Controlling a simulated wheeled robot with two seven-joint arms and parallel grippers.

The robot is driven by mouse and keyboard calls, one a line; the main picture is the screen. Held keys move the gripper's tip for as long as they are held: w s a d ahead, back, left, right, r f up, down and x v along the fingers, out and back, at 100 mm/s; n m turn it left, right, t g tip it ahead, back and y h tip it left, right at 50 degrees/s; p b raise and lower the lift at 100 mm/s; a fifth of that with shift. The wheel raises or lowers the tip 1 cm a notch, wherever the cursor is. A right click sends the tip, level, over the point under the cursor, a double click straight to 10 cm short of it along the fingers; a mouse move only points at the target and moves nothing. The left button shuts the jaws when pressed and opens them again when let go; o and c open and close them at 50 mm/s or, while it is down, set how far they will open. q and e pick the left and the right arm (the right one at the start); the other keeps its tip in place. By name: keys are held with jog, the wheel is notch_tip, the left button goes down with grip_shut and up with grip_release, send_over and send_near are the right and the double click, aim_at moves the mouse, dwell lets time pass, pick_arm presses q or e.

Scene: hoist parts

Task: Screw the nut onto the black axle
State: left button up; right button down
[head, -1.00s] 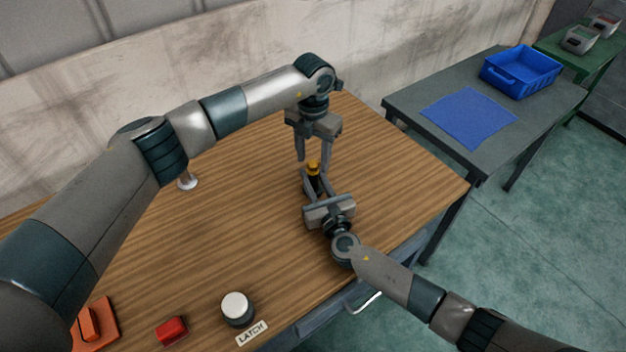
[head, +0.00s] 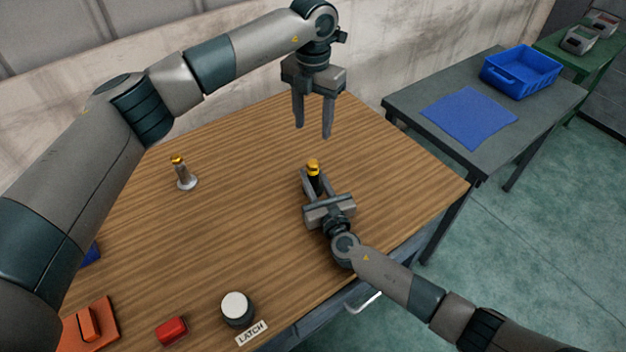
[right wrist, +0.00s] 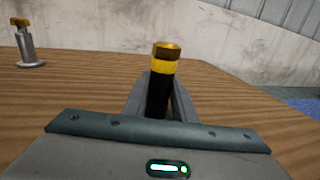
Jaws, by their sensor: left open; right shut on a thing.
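The black axle (head: 315,184) stands upright on the wooden table, between the fingers of my right gripper (head: 312,188), which is shut on it. In the right wrist view the axle (right wrist: 158,95) has a yellow band near its top. A brass-coloured nut (right wrist: 167,50) sits on its top end; it also shows in the head view (head: 313,164). How far the nut is threaded on, I cannot tell. My left gripper (head: 313,132) is open and empty, above and apart from the nut, fingers pointing down.
A silver post (head: 184,177) with a brass-coloured top stands at the left. A white-topped round knob (head: 237,308), a red block (head: 172,330) and an orange piece (head: 92,325) lie near the front. A side table (head: 408,104) holds a blue bin (head: 521,72) and blue mat (head: 468,117).

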jog(key=c, duration=1.4)
grip_release()
jog(key=b+v, duration=0.2)
jog(key=v, duration=1.4)
jog(key=shift+s+d+b, duration=0.1)
jog(key=shift+s+b, duration=0.15)
jog(key=shift+b, duration=0.15)
jog(key=shift+s+d, duration=0.15)
jog(key=shift+s, duration=0.25)
jog(key=shift+r, duration=0.1)
